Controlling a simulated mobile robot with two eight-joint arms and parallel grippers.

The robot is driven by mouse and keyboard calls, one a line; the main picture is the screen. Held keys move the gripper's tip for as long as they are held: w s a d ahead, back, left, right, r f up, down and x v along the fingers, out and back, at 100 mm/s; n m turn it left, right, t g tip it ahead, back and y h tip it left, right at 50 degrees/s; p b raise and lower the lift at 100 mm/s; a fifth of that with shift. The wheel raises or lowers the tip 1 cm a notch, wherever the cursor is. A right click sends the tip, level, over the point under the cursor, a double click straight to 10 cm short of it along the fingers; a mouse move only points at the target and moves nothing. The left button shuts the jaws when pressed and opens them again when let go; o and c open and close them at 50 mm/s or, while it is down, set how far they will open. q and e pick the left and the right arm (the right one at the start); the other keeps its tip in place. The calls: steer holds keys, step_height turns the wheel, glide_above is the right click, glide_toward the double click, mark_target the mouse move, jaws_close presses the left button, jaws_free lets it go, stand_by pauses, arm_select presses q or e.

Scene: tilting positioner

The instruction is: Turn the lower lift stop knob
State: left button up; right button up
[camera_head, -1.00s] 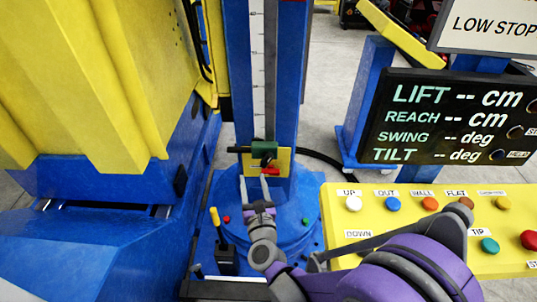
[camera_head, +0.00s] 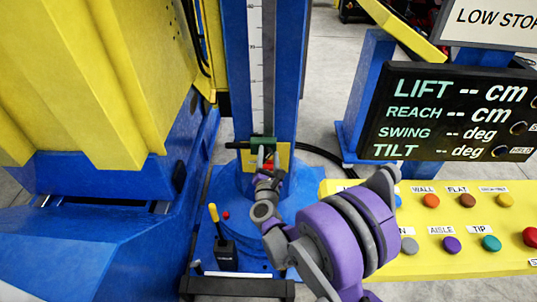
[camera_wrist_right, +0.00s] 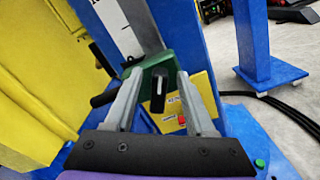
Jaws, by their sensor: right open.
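The lower lift stop is a green block (camera_head: 262,142) on the blue column, at the foot of the white scale. A black bar sticks out to its left. In the right wrist view its dark upright knob (camera_wrist_right: 158,92) shows on the face of the green block (camera_wrist_right: 149,75). My right gripper (camera_head: 268,158) is at the block's front; in the wrist view the gripper (camera_wrist_right: 160,78) is open, with one finger on each side of the knob. I cannot tell whether the fingers touch it. My left gripper is not in view.
A yellow plate (camera_wrist_right: 201,90) with a red part (camera_wrist_right: 182,119) sits just under the block. A yellow button panel (camera_head: 480,260) stands at right, below a black display (camera_head: 450,115). A yellow-handled lever (camera_head: 214,213) stands at lower left. A large blue-and-yellow machine fills the left.

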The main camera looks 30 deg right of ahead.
steer(key=shift+w+d, duration=0.1)
steer(key=shift+w, duration=0.15)
jaws_close()
